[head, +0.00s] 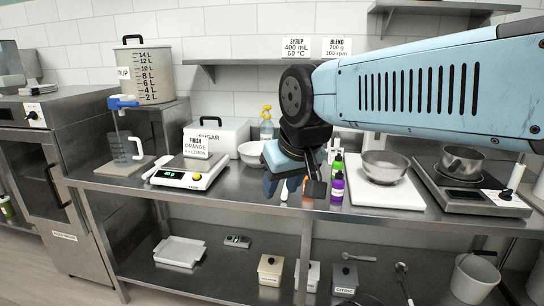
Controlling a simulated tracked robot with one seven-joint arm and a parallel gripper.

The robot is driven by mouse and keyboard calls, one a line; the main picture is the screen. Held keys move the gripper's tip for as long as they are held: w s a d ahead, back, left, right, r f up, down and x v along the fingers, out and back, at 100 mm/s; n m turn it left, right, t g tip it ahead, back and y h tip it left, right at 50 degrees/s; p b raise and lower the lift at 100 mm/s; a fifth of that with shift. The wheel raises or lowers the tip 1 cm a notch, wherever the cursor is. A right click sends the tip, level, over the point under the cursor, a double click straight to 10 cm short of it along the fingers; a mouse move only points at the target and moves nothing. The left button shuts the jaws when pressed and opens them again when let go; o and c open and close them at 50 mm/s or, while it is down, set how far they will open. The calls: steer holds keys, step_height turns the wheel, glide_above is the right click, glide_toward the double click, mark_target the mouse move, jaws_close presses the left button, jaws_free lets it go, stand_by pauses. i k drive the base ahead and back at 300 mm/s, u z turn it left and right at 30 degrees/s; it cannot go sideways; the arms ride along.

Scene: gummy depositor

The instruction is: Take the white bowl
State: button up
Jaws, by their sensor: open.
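The white bowl (250,153) stands upright on the steel counter (235,190), toward the back, in front of a white lidded box. Its right side is partly hidden by my arm's end. My gripper (294,187) hangs over the front middle of the counter, to the right of the bowl and nearer the camera. It points down, with its fingers apart and nothing seen between them. It is apart from the bowl in the picture; its exact height above the counter is hard to tell.
A scale (190,173) with a label card stands left of the bowl. A yellow-topped spray bottle (266,125) stands behind it. Small colored bottles (337,187) stand right of my gripper, then a metal bowl (384,166) on a white base and a pot (461,162) on a hot plate.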

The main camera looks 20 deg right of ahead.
mark_target(250, 152)
steer(key=z, duration=0.1)
steer(key=i, duration=1)
